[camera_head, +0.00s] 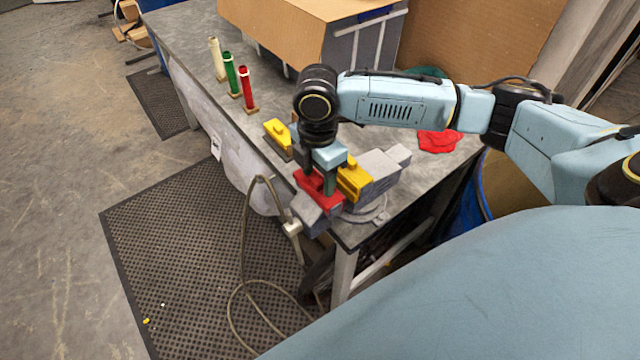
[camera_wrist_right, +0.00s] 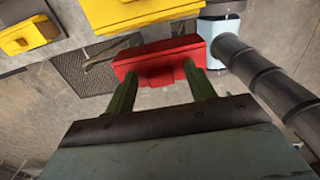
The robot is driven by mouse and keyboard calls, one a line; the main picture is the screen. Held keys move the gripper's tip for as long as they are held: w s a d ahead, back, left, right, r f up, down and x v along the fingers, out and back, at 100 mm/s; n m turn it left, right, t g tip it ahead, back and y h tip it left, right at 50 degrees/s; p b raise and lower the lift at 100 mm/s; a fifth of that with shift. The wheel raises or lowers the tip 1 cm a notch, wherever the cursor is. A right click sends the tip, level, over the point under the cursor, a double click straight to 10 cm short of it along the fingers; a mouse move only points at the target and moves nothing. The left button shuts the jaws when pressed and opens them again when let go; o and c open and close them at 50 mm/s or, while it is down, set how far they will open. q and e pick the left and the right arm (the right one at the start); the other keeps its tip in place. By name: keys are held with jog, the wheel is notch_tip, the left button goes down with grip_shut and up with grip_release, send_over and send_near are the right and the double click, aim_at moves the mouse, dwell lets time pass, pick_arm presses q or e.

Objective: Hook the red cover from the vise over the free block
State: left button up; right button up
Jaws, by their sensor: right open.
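The red cover (camera_head: 322,188) sits at the grey vise (camera_head: 380,168) on the table's near corner, beside a yellow block (camera_head: 353,178) there. The cover also shows in the right wrist view (camera_wrist_right: 160,52), with a raised red knob facing the gripper. Another yellow block (camera_head: 278,136), with a small knob on top, stands apart on the table, left of the vise. My right gripper (camera_head: 318,180) is open, pointing down at the cover. In the wrist view its green fingers (camera_wrist_right: 160,85) are on either side of the knob; contact cannot be told. My left gripper is not in view.
White (camera_head: 217,60), green (camera_head: 232,75) and red (camera_head: 248,90) upright tubes stand along the table's left edge. A large cardboard box (camera_head: 290,30) is at the back. A red cloth-like thing (camera_head: 438,140) lies right of the vise. A cable hangs at the front.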

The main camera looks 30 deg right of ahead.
jog(key=shift+c, duration=0.3)
jog(key=c, duration=1)
jog(key=shift+r, duration=0.2)
